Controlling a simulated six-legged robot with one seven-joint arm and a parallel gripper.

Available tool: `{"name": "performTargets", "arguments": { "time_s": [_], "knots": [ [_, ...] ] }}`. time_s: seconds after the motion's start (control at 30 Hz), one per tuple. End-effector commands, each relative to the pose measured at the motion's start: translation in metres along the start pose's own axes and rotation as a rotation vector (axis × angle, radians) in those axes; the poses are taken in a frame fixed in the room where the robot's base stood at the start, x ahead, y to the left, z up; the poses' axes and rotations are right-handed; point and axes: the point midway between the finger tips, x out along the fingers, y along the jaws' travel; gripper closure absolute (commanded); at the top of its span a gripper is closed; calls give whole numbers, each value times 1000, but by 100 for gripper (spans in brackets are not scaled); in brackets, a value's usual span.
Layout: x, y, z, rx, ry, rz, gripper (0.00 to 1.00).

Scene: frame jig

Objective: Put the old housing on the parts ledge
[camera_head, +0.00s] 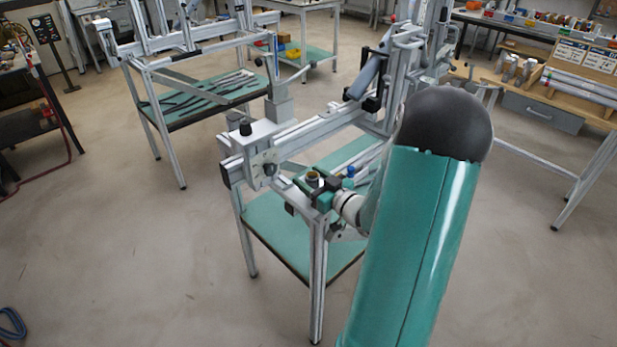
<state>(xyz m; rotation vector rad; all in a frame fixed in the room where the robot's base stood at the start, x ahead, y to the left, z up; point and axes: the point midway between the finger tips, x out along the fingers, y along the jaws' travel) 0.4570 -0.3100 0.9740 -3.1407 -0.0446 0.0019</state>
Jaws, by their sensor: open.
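My gripper (318,192) is at the near end of the aluminium frame jig (310,138), with its black and green jaws open. A small dark round part with an amber ring (313,178), likely the old housing, shows right at the jaws. I cannot tell whether it stands between the fingers or just behind them. A small blue part (349,184) lies a little to the right, close to another blue-topped piece. I cannot tell which surface is the parts ledge. My teal arm hides the right part of the jig.
A teal lower shelf (265,222) lies under the jig. A grey clamp block with a black knob (246,140) stands at its left end. Another frame table (205,98) is at the back left, and a wooden workbench (540,85) at the right. The floor in front is clear.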

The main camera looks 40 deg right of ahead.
Motion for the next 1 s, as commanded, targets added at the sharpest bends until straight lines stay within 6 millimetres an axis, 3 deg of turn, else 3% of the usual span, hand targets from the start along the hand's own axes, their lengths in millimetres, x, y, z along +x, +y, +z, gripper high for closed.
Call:
{"name": "performTargets", "arguments": {
  "time_s": [0.3, 0.53, 0.8, 0.87, 1.0],
  "knots": [
    [-68, 1, -1, -1, 1, 5, 44],
    [-102, 0, -1, -1, 1, 2, 44],
    [-106, 0, -2, -9, -7, 2, 44],
    [-99, -1, -3, -28, -31, 10, 44],
    [-68, -4, -15, -127, -154, 62, 44]
  ]
}}
